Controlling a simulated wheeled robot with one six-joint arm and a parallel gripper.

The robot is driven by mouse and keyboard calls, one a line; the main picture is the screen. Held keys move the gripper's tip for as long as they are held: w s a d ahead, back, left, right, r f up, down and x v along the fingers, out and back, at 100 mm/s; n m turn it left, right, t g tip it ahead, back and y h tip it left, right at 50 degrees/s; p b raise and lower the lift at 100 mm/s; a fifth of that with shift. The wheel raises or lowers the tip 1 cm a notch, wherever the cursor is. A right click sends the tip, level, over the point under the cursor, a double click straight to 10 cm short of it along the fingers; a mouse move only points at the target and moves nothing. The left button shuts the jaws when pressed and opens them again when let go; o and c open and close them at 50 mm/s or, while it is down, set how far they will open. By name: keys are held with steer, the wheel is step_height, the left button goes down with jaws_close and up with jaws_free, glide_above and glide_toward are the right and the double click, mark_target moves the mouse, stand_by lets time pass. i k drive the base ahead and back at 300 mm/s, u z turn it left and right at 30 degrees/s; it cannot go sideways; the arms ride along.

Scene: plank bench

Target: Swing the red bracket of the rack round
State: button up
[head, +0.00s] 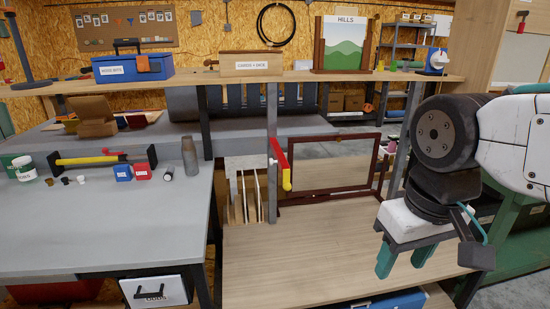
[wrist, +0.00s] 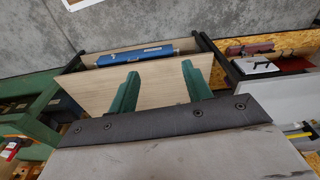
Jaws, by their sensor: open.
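The red bracket (head: 280,160) is a narrow red bar with a yellow end (head: 287,185). It sits beside a grey upright post (head: 271,130) of the rack, slanting down and toward the viewer. My gripper (head: 404,258) is at the right, well apart from the bracket, pointing down over the wooden bench top. Its two teal fingers are spread with nothing between them. They also show in the wrist view (wrist: 160,90), over a pale wooden board. I cannot make out the bracket for sure in the wrist view.
A dark red frame (head: 331,193) stands right of the bracket. A slotted holder (head: 239,180) with upright boards is left of the post. A shelf (head: 215,86) with boxes runs above. The front of the wooden bench top (head: 320,250) is clear.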

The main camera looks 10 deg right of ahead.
mark_target(280, 159)
steer(key=u, duration=0.55)
steer(key=i, duration=1.1)
steer(key=z, duration=0.15)
